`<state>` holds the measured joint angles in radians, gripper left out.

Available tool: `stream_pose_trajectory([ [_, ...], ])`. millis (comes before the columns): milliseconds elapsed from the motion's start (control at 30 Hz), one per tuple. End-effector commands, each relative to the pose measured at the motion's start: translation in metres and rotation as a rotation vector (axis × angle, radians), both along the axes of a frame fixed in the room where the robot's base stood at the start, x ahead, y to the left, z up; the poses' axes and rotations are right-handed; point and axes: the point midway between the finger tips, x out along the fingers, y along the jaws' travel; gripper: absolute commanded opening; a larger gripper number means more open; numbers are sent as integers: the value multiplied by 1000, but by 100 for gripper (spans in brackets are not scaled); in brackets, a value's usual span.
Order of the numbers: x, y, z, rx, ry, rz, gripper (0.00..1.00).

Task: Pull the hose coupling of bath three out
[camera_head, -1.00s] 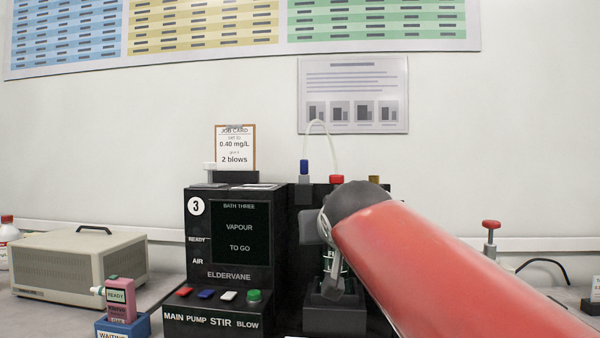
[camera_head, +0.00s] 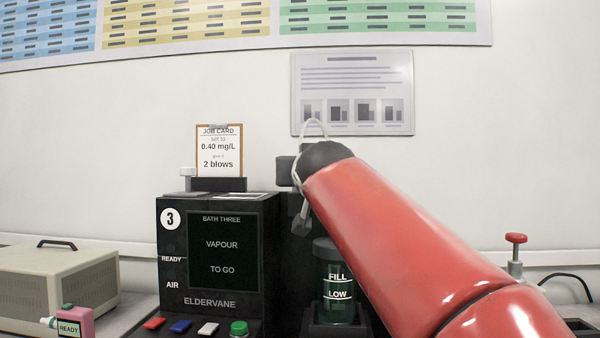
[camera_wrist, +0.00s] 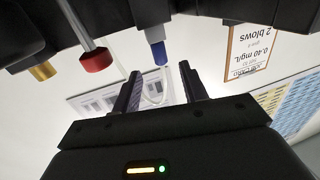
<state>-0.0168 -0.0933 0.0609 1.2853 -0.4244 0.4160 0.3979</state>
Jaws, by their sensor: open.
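The bath three unit (camera_head: 225,295) is black with a screen reading BATH THREE, VAPOUR, TO GO. In the wrist view, which is upside down, a blue hose fitting (camera_wrist: 157,50) hangs between the fingertips of my open gripper (camera_wrist: 159,70), with no clear contact. A red fitting (camera_wrist: 96,60) and a brass fitting (camera_wrist: 41,71) are to its left. A pale hose (camera_head: 314,124) loops above my wrist in the head view. There my arm hides the fittings and the fingers. I cannot tell which fitting is named the coupling.
A green jar (camera_head: 337,290) marked FILL and LOW stands in the unit below my arm. A job card (camera_head: 219,151) stands on top, left of my gripper. A red-knobbed valve (camera_head: 516,240) is at right.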

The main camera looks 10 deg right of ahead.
Motion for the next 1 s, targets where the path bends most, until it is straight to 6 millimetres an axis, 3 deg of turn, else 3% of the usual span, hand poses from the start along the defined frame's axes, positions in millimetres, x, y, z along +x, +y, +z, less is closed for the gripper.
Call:
stream_pose_trajectory([
  [500, 67, -6, 2, 0, -3, 0, 43],
  [933, 77, -7, 1, 0, -3, 0, 43],
  [1000, 77, -7, 1, 0, -3, 0, 34],
])
